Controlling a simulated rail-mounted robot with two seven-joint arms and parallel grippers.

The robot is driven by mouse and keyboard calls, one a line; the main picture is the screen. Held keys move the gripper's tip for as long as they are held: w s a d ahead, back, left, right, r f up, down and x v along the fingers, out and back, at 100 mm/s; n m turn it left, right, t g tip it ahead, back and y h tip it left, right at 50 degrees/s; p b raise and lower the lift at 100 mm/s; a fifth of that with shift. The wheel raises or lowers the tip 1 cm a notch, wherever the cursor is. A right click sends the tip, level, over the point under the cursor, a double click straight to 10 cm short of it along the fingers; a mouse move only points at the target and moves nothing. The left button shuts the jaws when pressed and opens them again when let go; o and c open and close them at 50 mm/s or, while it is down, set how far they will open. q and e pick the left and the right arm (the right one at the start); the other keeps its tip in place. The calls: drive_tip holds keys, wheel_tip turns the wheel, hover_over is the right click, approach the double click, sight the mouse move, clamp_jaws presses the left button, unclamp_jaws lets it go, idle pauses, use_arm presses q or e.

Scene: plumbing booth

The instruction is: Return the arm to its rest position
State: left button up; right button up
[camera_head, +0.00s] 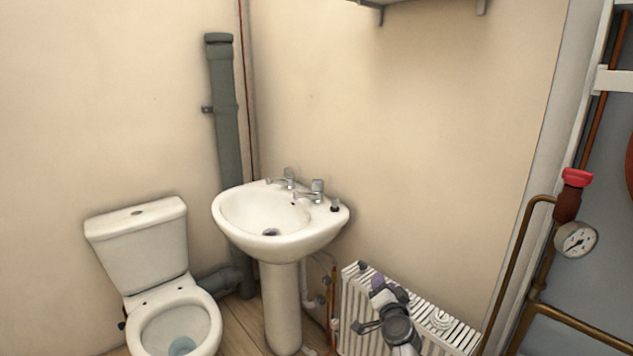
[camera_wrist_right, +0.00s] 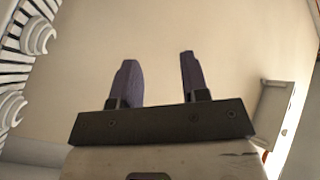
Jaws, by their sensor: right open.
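My right gripper (camera_head: 366,304) shows low in the head view, in front of the white radiator (camera_head: 458,338) and to the right of the basin pedestal. In the right wrist view its two dark purple fingers (camera_wrist_right: 158,82) stand apart with nothing between them, against a plain cream wall. My right arm comes up from the bottom edge of the head view. My left gripper is in neither view.
A white basin (camera_head: 275,243) on a pedestal stands left of my right arm, with a toilet (camera_head: 140,245) farther left. A grey pipe (camera_head: 225,130) runs up the corner. Brass pipes with a gauge (camera_head: 576,239) and a red-topped valve (camera_head: 571,190) stand at the right.

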drive_tip(key=s+d+r+n+g+y, duration=0.15)
drive_tip(key=s+r+n+y, duration=0.3)
drive_tip(key=r, duration=0.55)
drive_tip(key=s+d+r+n+g+h+p, duration=0.15)
drive_tip(key=s+g+p, duration=0.25)
drive_tip(key=s, duration=0.6)
drive_tip(key=s+f+n+g+h+p, duration=0.1)
drive_tip(key=s+f+g+p, duration=0.35)
drive_tip(key=s, duration=1.15)
drive_tip(key=s+f+n+g+h+p, duration=0.15)
drive_tip(key=s+p, duration=0.65)
drive_tip(key=s, duration=0.8)
drive_tip(key=s+f+n+g+h+p, duration=0.1)
drive_tip(key=s+f+n+g+p, duration=0.2)
drive_tip(key=s+p, duration=0.8)
drive_tip(key=s+r+p, duration=0.1)
drive_tip(key=r+p, duration=1.5)
drive_tip(key=r, duration=0.2)
drive_tip(key=s+r+m+p, duration=0.1)
drive_tip(key=s+r+p, duration=0.1)
drive_tip(key=r+p, duration=1.5)
drive_tip(key=shift+s+d+r, duration=0.25)
drive_tip(key=shift+d+r, duration=0.1)
drive_tip(key=shift+r, duration=0.6)
